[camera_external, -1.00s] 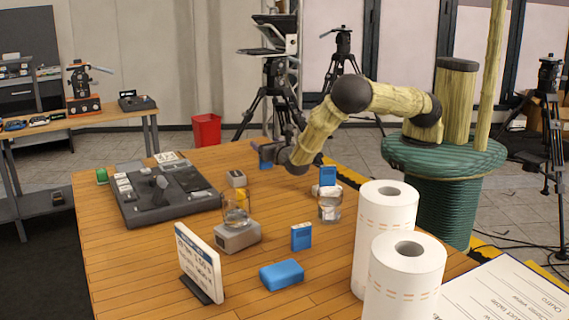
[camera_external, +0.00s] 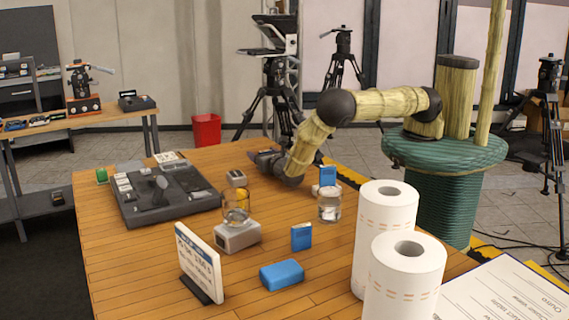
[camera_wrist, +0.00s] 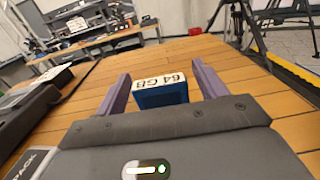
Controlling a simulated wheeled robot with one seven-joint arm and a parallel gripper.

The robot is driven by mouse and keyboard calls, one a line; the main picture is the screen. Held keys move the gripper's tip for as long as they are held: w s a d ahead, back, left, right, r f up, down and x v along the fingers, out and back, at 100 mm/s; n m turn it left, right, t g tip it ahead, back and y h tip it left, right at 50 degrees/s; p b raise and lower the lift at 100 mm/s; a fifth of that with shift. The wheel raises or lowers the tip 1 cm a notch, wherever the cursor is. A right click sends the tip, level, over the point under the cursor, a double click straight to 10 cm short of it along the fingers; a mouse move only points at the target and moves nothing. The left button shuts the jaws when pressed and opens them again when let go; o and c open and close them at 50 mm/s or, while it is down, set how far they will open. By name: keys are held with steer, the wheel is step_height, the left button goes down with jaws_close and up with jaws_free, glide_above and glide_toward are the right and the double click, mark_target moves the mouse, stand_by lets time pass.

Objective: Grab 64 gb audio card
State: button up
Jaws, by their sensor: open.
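A blue card (camera_wrist: 162,95) with a white top edge marked "64 GB" stands on the wooden table, seen upside down in the wrist view. My gripper (camera_wrist: 161,72) is open, with one purple-grey finger on each side of the card and a gap on both sides. In the external view my gripper (camera_external: 254,156) is low over the far part of the table, and the card is hidden behind it there.
Other blue items stand nearer: one behind a glass jar (camera_external: 329,205), a small upright one (camera_external: 301,237) and a flat one (camera_external: 281,275). A dark mixing console (camera_external: 165,195) lies left of my gripper. Paper rolls (camera_external: 386,225) stand at the front right.

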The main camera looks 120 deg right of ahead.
steer(key=shift+s, duration=0.1)
steer(key=c, duration=1.1)
steer(key=shift+o, duration=0.2)
steer(key=shift+r, duration=0.1)
steer(key=shift+r, duration=0.4)
steer(key=shift+s+r+b, duration=0.3)
steer(key=shift+r+b, duration=0.15)
steer(key=shift+r, duration=0.15)
steer(key=shift+s+r+b, duration=0.25)
steer(key=shift+r+b, duration=0.15)
steer(key=shift+r, duration=0.2)
steer(key=s+b, duration=0.3)
steer(key=s, duration=1.4)
steer(key=shift+w+r, duration=0.1)
